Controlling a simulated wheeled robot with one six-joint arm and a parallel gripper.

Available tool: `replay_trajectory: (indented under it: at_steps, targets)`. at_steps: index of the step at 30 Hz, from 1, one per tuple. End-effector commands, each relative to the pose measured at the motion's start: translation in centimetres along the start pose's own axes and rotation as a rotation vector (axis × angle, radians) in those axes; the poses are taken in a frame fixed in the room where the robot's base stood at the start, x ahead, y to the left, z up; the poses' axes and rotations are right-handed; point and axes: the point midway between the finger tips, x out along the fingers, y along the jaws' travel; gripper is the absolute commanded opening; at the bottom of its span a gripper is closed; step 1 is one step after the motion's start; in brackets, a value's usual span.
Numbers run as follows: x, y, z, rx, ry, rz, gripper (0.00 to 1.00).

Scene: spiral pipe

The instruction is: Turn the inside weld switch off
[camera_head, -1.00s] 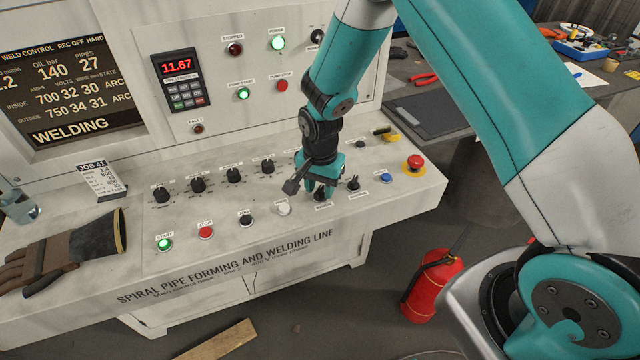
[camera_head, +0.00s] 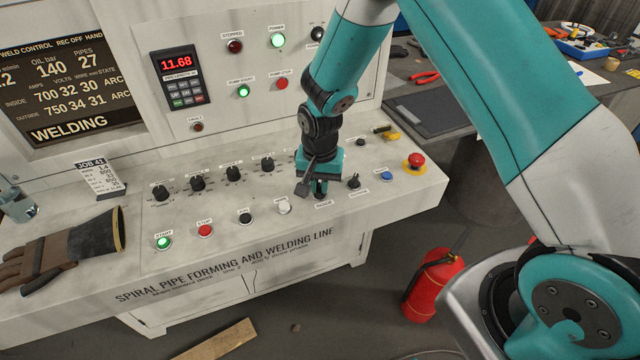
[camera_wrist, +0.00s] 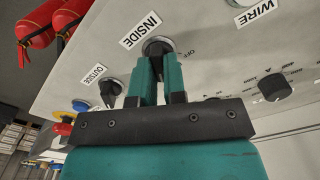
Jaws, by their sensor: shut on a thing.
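The inside weld switch is a dark rotary knob (camera_wrist: 157,47) under the INSIDE label (camera_wrist: 141,30), with an OFF mark to its right in the wrist view. My gripper (camera_wrist: 160,62) is shut on this knob, its two teal fingers either side of it. The fingers hide much of the knob, so its pointer direction cannot be told. In the head view my gripper (camera_head: 320,192) reaches down to the desk front, covering the switch. The screen (camera_head: 72,85) reads WELDING, with ARC on the inside and outside rows.
The outside switch (camera_head: 354,182) stands close to the right, then a blue button (camera_head: 387,175) and a red emergency stop (camera_head: 416,161). A white button (camera_head: 284,207) is to the left. Several black knobs line the row behind. A glove (camera_head: 65,248) lies at the far left.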

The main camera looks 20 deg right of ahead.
Motion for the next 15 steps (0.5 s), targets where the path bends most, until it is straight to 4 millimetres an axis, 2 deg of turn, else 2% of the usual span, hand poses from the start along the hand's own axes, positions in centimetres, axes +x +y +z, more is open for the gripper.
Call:
replay_trajectory:
  at_steps: [15]
  targets:
    - [0.0, -0.22, 0.04, -0.491, 0.0, -0.001, 0.0]
